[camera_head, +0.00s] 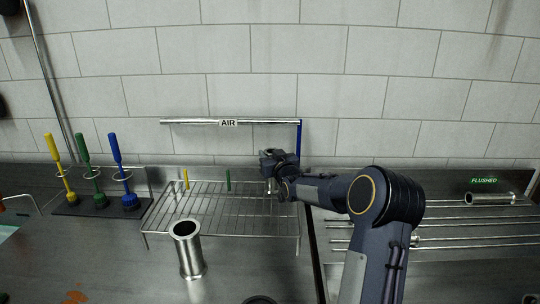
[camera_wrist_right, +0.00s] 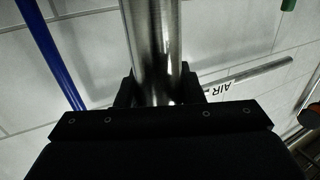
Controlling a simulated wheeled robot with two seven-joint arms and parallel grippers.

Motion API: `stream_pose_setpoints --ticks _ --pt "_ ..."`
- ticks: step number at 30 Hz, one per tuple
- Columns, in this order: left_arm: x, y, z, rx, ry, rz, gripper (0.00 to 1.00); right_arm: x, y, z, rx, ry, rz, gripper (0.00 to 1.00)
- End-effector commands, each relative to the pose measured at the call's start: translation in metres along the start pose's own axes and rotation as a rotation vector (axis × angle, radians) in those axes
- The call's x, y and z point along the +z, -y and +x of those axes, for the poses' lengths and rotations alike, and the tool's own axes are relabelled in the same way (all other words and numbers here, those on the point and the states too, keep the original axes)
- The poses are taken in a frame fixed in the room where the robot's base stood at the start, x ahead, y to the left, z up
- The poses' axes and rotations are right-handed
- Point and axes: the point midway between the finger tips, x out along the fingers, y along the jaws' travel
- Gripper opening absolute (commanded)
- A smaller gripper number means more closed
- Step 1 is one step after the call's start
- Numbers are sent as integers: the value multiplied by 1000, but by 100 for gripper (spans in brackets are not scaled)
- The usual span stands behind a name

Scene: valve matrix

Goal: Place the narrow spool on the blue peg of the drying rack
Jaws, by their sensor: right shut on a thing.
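My right gripper (camera_head: 272,166) is over the right back part of the wire drying rack (camera_head: 222,232). In the right wrist view it is shut on a shiny steel tube, which I take to be the narrow spool (camera_wrist_right: 155,40). In the head view the gripper mostly hides this spool; only a little metal (camera_head: 270,187) shows below it. The rack has a yellow peg (camera_head: 186,179) and a green peg (camera_head: 228,180). I cannot make out a blue peg; the gripper may hide it. My left gripper is not in view.
A wider flanged spool (camera_head: 188,252) stands on the counter before the rack. A blue post (camera_head: 299,138) and the AIR bar (camera_head: 190,122) stand behind the gripper. Colored brushes (camera_head: 118,165) stand left. Another spool (camera_head: 490,199) lies on rails at right near the FLUSHED sign (camera_head: 484,181).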

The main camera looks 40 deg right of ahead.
Motion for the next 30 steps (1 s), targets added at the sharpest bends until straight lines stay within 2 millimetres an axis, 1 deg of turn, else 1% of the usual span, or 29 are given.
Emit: stream_pose_setpoints --ticks 2,3,7,14,18,20,23,30 --pt "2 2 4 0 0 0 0 2 0 0 0 -2 -1 0" --pt "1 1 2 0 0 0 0 2 0 0 0 0 0 38" --pt "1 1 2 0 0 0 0 2 0 0 0 0 0 55" --pt "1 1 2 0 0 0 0 2 0 0 0 0 0 56" --pt "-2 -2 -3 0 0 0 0 -4 0 0 0 0 0 56" --pt "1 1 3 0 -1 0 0 0 0 -8 1 -1 -1 56" --pt "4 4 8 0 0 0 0 1 -1 -25 1 0 -2 56" --pt "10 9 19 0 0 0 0 1 -1 -78 2 -1 -2 56"
